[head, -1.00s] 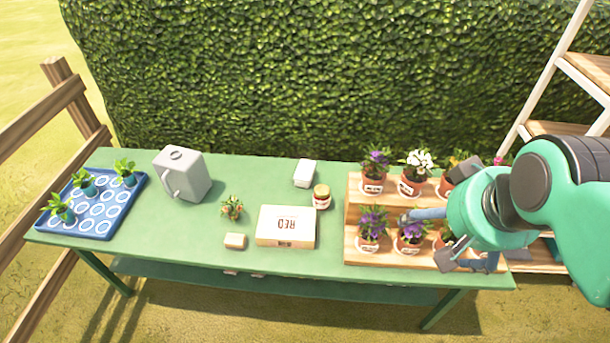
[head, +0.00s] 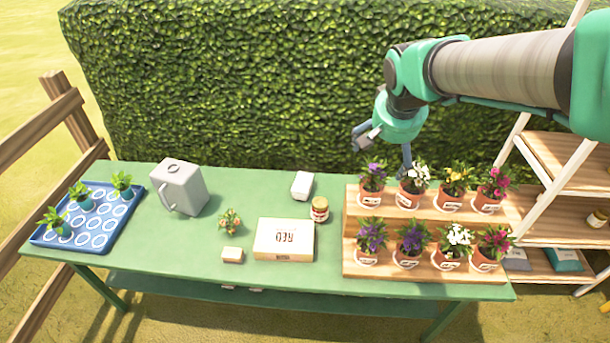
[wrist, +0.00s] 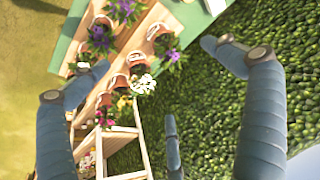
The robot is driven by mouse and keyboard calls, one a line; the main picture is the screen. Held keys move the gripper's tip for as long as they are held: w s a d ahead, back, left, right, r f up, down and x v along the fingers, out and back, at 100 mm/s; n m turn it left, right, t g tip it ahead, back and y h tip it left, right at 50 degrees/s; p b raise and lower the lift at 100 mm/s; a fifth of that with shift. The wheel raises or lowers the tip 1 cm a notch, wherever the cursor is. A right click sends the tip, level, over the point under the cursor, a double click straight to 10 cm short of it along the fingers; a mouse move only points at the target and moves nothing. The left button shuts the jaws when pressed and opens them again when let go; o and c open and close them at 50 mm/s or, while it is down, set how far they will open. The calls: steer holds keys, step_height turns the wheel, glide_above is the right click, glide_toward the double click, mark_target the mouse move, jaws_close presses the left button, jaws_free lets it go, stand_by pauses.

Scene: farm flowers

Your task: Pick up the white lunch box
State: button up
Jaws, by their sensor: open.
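A small plain white box (head: 302,185), which looks like the lunch box, stands on the green table near its back edge, left of the jar. A larger cream box (head: 284,240) with dark lettering lies in front of it. My gripper (head: 384,150) is open and empty, in front of the hedge above the back of the flower stand, to the right of the white box and apart from it. In the wrist view my open fingers (wrist: 152,57) show with nothing between them. A pale object at that view's top edge is cut off, and I cannot tell what it is.
The wooden two-step stand (head: 352,213) holds several potted flowers below my gripper. A jar (head: 320,209) stands close to the white box. A grey watering can (head: 178,187) and a blue tray (head: 75,240) are to the left. The hedge (head: 250,80) rises behind.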

steer(key=w+a+f, duration=0.4)
steer(key=w, duration=0.3)
glide_above(306, 183)
steer(key=s, duration=0.5)
step_height(306, 183, down, 29)
steer(key=shift+w+a+r+m, duration=0.15)
steer(key=shift+w+a+m, duration=0.05)
steer(key=shift+a+m, duration=0.25)
steer(key=shift+g, duration=0.3)
steer(key=shift+b+x, duration=0.8)
steer(key=shift+x, duration=3.55)
steer(key=shift+d, duration=0.1)
steer(key=shift+b+x, duration=0.7)
steer(key=shift+x, duration=1.85)
steer(key=shift+f+b, duration=0.2)
steer(key=shift+b, duration=0.2)
